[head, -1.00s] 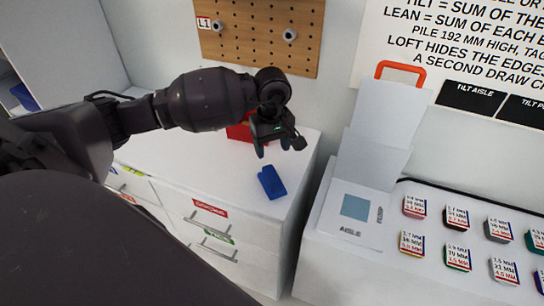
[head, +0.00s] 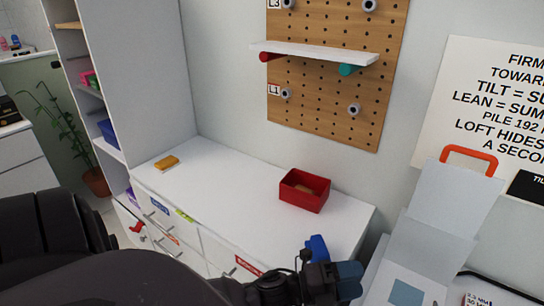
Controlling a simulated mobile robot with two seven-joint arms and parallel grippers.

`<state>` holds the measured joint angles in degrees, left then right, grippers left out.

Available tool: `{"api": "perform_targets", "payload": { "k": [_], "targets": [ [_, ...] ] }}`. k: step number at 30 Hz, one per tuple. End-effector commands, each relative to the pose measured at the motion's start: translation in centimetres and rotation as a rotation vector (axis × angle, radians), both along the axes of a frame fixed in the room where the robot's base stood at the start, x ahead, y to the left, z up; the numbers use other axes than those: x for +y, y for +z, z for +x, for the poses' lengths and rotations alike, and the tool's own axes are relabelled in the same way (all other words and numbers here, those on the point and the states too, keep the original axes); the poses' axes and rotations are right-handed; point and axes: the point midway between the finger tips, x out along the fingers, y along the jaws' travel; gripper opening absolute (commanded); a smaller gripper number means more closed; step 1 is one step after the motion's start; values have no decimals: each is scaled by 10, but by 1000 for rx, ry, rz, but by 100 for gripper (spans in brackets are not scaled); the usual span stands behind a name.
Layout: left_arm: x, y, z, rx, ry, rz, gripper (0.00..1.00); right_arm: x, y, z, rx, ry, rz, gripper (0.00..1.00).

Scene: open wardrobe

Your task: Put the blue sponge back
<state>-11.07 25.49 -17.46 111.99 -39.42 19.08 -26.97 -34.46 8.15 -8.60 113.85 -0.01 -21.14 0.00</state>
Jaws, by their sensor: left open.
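The blue sponge (head: 317,246) lies on the white cabinet top near its front right corner, partly hidden behind my left gripper. My left gripper (head: 348,281) is at the bottom of the head view, in front of the sponge in the picture. Its jaws are open, with nothing seen between them. I cannot tell whether it touches the sponge. My right gripper is not in view.
A red open box (head: 304,190) with something brown inside stands on the cabinet top (head: 225,185). A yellow-orange block (head: 166,162) lies at its left end. A blue bin (head: 108,132) sits on a shelf at left. A pegboard (head: 325,95) holds a white shelf (head: 315,53).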

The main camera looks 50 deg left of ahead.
Motion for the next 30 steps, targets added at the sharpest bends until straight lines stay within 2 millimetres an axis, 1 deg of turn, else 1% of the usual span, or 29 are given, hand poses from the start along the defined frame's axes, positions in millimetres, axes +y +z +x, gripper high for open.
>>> {"api": "perform_targets", "payload": {
  "k": [1,2,3,5,6,8,9,12,15,18,24,30],
  "targets": [
    [16,-19,-8,149,112,-148,61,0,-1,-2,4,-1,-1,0],
    [26,-29,-12,236,175,-236,61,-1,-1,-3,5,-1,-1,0],
    [39,-46,-20,350,261,-354,61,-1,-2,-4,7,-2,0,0],
    [57,-72,-36,513,384,-527,61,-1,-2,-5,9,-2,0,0],
    [67,-89,-49,612,462,-637,61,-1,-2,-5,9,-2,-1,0],
    [78,-113,-70,747,567,-789,61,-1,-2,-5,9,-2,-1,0],
    [83,-127,-84,825,630,-878,61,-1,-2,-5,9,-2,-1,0],
    [90,-153,-113,970,748,-1053,61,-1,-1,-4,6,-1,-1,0],
    [92,-167,-132,1051,815,-1154,61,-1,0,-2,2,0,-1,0],
    [92,-172,-139,1081,840,-1193,61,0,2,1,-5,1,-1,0],
    [92,-172,-139,1084,841,-1193,61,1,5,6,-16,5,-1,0],
    [92,-172,-138,1082,839,-1191,61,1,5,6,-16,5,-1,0]
  ]
}}
